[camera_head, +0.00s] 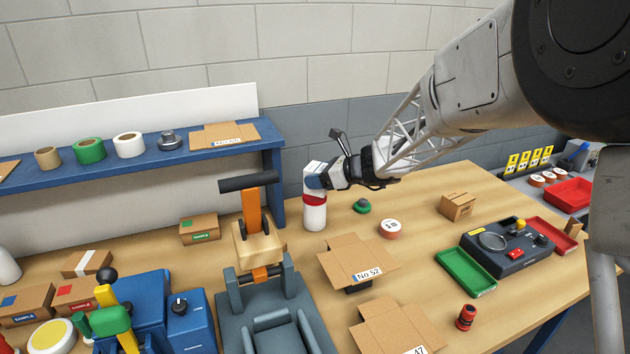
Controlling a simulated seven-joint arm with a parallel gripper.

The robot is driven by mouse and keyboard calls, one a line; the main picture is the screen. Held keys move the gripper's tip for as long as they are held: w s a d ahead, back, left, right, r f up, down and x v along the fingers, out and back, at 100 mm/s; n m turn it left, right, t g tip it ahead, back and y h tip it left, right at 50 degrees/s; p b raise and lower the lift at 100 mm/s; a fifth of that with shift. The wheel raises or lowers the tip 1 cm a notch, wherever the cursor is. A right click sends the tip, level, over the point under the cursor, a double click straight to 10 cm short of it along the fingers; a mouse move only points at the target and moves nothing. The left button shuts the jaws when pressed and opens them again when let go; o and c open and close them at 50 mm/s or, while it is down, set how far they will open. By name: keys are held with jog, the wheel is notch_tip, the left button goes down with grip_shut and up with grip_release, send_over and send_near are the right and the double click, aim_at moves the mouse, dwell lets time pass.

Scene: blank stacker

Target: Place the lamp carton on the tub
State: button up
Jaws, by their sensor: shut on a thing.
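The lamp carton, a small white box (314,167), is held between the fingers of my gripper (318,181) near the middle of the view. My gripper reaches in from the right and is shut on the carton. The tub (314,218), a white cylinder with a red band at its top, stands upright on the wooden table directly below the carton. The carton is over the tub's top. I cannot tell whether it touches, because the fingers hide part of the carton's lower side.
A blue shelf (271,145) stands behind to the left. A grey press with an orange post (253,215) is left of the tub. A green round item (362,206), a tape roll (391,228) and a flat carton (358,258) lie to the right and front.

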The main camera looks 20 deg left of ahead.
jog(key=shift+w+a+f, duration=0.1)
jog(key=shift+w+a, duration=0.55)
jog(key=shift+w, duration=0.2)
jog(key=shift+w+a+f, duration=0.1)
jog(key=shift+w+a, duration=0.5)
jog(key=shift+w, duration=0.25)
jog(key=shift+f, duration=1.7)
jog(key=shift+f, duration=0.15)
jog(key=o, duration=0.9)
